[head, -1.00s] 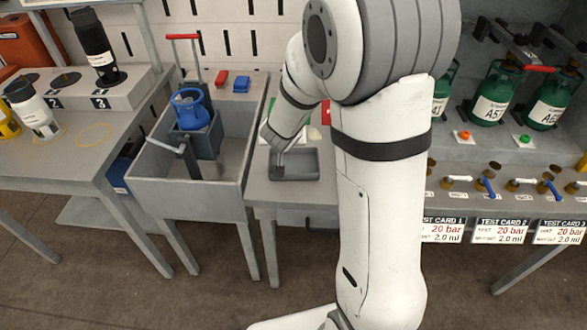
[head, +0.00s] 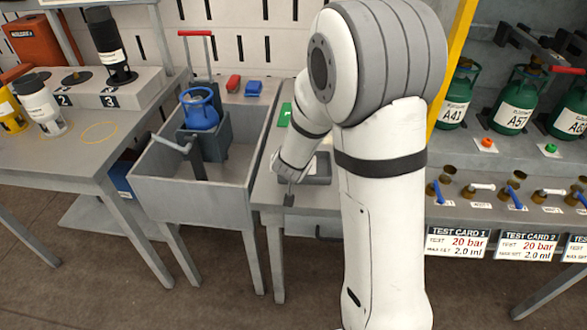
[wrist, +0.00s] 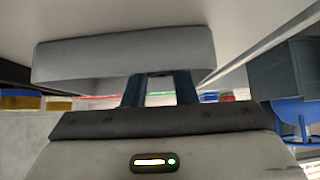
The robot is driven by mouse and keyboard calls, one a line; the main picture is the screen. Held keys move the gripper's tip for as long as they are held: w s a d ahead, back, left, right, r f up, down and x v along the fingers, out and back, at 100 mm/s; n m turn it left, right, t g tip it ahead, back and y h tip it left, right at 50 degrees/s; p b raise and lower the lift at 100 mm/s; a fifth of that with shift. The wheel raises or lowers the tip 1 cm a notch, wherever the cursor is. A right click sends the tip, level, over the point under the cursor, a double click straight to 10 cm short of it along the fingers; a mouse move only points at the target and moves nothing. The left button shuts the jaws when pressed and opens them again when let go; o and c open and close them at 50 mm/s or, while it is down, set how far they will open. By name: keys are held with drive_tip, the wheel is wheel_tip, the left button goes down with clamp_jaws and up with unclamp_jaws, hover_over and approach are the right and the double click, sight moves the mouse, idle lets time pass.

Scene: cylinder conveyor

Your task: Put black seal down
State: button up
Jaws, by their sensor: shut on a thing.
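My gripper (head: 289,200) points down over the front part of the middle bench, in front of the dark grey tray (head: 320,170). My arm hides part of the tray. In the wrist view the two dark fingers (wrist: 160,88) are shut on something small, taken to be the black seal. The seal itself is too small to make out. A grey, tray-like block (wrist: 125,58) lies beyond the fingertips in that view.
A sink-like grey basin (head: 190,185) with a blue gas cylinder (head: 200,110) in a holder stands to the left. Green cylinders (head: 515,105) and valves are at the right. A green patch (head: 285,114) lies behind my wrist.

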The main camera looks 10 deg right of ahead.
drive_tip(key=shift+f, duration=0.1)
drive_tip(key=o, duration=1)
drive_tip(key=shift+c, duration=0.2)
